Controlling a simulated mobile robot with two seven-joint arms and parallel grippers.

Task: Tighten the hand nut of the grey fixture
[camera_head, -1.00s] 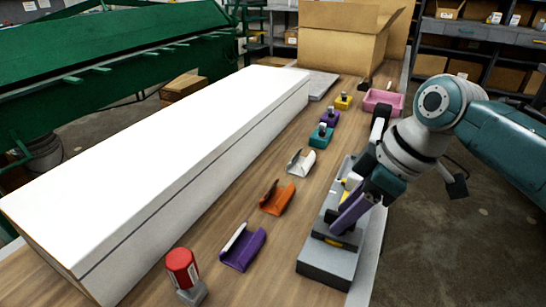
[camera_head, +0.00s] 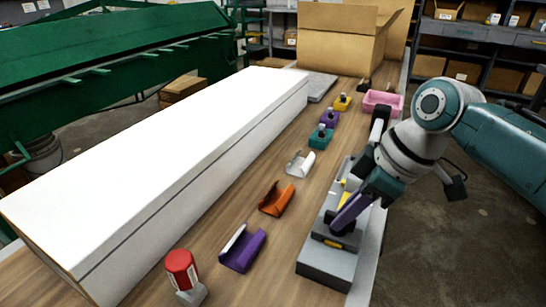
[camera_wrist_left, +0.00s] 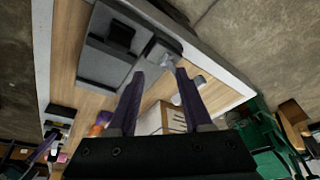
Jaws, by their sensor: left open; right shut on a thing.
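The grey fixture (camera_head: 325,262) stands along the right edge of the wooden bench, with yellow parts (camera_head: 333,243) showing on it. My right gripper (camera_head: 338,226) reaches down over the fixture, its purple fingers shut on a dark part there. The fingers mostly hide that part, so I cannot tell the hand nut's shape or how far it is turned. My left gripper (camera_wrist_left: 160,72) shows only in the left wrist view. Its purple fingers are apart with nothing held between them.
A long white box (camera_head: 170,150) fills the bench's left side. Purple (camera_head: 243,248), orange (camera_head: 277,198) and white (camera_head: 300,163) curved pieces lie in a row beside the fixture. A red-topped object (camera_head: 182,270) stands in front. A pink tray (camera_head: 384,101) and cardboard box (camera_head: 340,45) are farther back.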

